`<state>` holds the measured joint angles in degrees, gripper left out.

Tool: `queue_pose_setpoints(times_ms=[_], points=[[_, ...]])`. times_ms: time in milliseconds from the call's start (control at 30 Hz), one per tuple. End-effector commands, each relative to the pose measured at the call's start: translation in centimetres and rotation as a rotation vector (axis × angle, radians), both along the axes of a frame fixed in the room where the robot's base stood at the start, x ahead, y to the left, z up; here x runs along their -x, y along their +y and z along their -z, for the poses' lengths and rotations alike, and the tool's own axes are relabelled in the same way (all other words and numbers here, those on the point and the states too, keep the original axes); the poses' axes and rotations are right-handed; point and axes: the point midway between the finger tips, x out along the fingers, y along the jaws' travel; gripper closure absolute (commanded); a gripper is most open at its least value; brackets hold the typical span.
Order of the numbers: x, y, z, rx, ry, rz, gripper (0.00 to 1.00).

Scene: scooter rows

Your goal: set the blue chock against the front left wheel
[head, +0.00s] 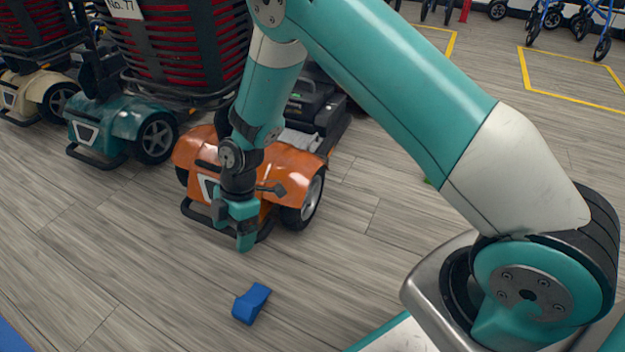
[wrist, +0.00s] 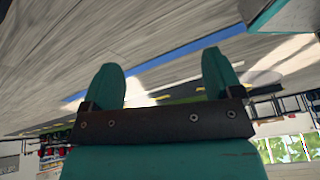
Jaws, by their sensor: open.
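The blue chock (head: 251,304) is a small wedge lying on the wood floor in the head view, apart from any wheel. The orange scooter (head: 287,172) stands behind it, its front facing me. Its front wheel on the picture's right (head: 305,203) shows clearly; the one on the left is mostly hidden by the fender. My gripper (head: 241,238) hangs in front of the orange scooter's bumper, above and behind the chock, and hides part of the scooter's front. In the wrist view my gripper (wrist: 162,78) has its two fingers apart with nothing between them. I cannot make out the chock there.
A teal scooter (head: 112,120) and a cream scooter (head: 35,90) stand to the left with dark red baskets. Yellow floor markings (head: 524,70) and blue walkers (head: 570,20) are at the back right. The floor around the chock is clear.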

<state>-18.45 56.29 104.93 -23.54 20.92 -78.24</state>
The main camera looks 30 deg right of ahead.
Motion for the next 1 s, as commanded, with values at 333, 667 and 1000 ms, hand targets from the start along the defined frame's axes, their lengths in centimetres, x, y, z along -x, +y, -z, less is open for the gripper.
queue_pose_setpoints(times_ms=[333,667,1000], points=[[7.4,-3.4,-21.1,0.058,0.122,0.591,0.15],[18.7,-7.4,-28.8,0.084,0.235,1.058,0.15],[21.1,-8.3,-29.3,0.091,0.264,1.161,0.15]])
